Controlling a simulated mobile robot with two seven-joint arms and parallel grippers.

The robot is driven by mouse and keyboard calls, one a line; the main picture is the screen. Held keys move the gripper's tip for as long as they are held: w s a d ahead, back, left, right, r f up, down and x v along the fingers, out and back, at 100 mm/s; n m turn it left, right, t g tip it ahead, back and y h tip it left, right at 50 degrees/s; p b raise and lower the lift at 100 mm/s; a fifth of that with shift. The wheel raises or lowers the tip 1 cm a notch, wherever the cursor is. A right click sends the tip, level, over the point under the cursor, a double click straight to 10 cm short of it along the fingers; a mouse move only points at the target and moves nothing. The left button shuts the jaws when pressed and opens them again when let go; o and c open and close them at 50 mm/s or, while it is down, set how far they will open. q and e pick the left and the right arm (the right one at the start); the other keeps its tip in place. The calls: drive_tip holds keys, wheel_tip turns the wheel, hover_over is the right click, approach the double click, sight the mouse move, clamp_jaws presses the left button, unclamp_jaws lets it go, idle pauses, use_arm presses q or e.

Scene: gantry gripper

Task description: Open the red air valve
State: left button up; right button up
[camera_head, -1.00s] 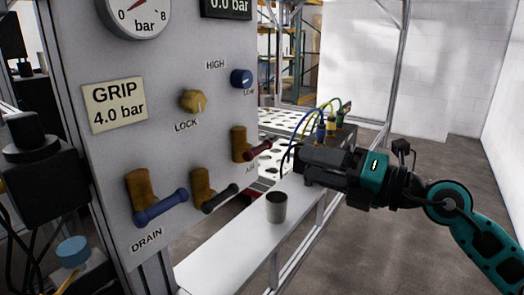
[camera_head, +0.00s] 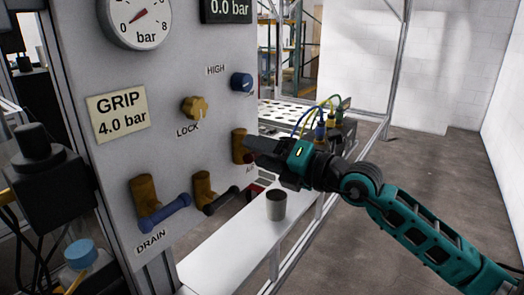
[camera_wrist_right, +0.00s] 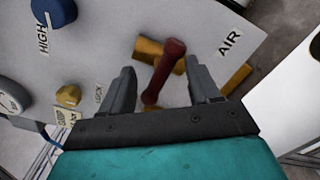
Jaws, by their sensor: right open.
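The red air valve has a brass body (camera_head: 239,147) on the right part of the grey panel. Its red handle is mostly hidden by my right gripper in the head view. In the right wrist view the red handle (camera_wrist_right: 166,68) lies between the two open fingers, beside the "AIR" label (camera_wrist_right: 230,43). My right gripper (camera_head: 257,151) is at the valve; its fingers (camera_wrist_right: 163,92) stand apart on either side of the handle, with a gap visible. My left gripper is not in view.
The panel also carries a blue-handled drain valve (camera_head: 165,212), a black-handled valve (camera_head: 220,201), a yellow lock knob (camera_head: 194,108) and a blue knob (camera_head: 241,83). The gauge (camera_head: 139,18) reads near zero. A grey cup (camera_head: 276,205) stands on the white ledge (camera_head: 220,252) below.

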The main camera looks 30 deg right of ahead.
drive_tip(key=shift+w, duration=0.1)
clamp_jaws()
idle(0.7)
